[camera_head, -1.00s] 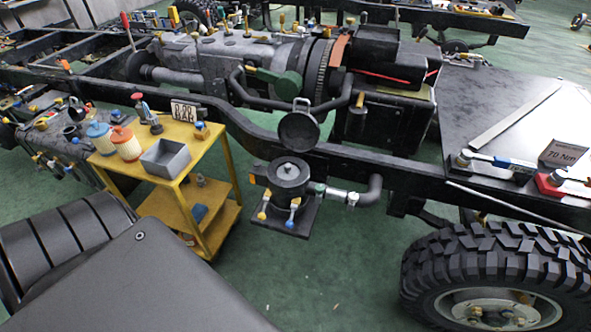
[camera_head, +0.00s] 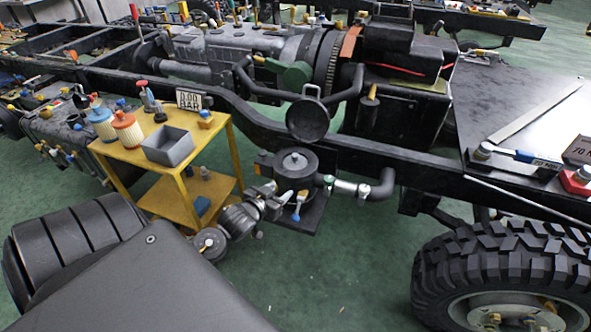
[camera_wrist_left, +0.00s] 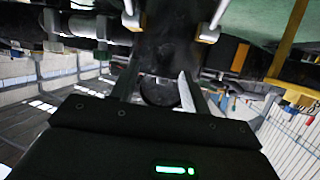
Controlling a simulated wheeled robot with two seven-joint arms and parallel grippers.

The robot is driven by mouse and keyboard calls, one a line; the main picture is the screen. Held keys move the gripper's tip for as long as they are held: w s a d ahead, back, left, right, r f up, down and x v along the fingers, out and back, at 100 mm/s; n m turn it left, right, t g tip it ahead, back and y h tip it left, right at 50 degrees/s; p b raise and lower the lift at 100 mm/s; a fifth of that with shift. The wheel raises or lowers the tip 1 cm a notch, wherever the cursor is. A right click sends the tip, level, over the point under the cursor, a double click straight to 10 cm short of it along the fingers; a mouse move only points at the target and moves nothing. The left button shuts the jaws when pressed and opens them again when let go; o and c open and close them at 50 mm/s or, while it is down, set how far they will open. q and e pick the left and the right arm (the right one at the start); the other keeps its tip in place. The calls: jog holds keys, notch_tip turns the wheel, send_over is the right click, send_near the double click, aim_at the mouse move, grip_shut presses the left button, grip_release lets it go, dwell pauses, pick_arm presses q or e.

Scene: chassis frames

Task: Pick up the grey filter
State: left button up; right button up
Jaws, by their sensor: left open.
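The grey filter (camera_head: 294,162) appears as a dark grey round body with a small knob on top, upright in the round housing at the side of the chassis frame. I cannot clearly tell filter from housing. A round dark lid (camera_head: 307,120) stands raised behind it. My left gripper (camera_head: 270,200) is low beside the housing, on its left front side, open and apparently empty. In the left wrist view its two fingers (camera_wrist_left: 158,85) are spread, with a dark surface and a round dark shape beyond them. My right gripper is not in view.
A yellow cart (camera_head: 150,158) at left carries a grey bin (camera_head: 168,147), a blue-and-white filter (camera_head: 102,124) and an orange-and-white filter (camera_head: 127,130). A pipe (camera_head: 375,188) runs right from the housing. A large tyre (camera_head: 500,265) stands at right. Green floor (camera_head: 330,270) is clear.

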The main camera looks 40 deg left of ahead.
aim_at(293, 158)
pick_arm(q)
jog(key=w+a+r, duration=0.1)
jog(key=w+a+r+t, duration=0.1)
jog(key=r, duration=0.1)
jog(key=a+r+t, duration=0.1)
jog(key=r, duration=0.1)
jog(key=shift+w, duration=0.4)
jog(key=x, duration=0.5)
jog(key=shift+w, duration=0.3)
jog(key=x, duration=0.4)
jog(key=shift+d+f, duration=0.1)
jog(key=shift+w+f, duration=0.1)
jog(key=shift+w, duration=0.45)
grip_shut()
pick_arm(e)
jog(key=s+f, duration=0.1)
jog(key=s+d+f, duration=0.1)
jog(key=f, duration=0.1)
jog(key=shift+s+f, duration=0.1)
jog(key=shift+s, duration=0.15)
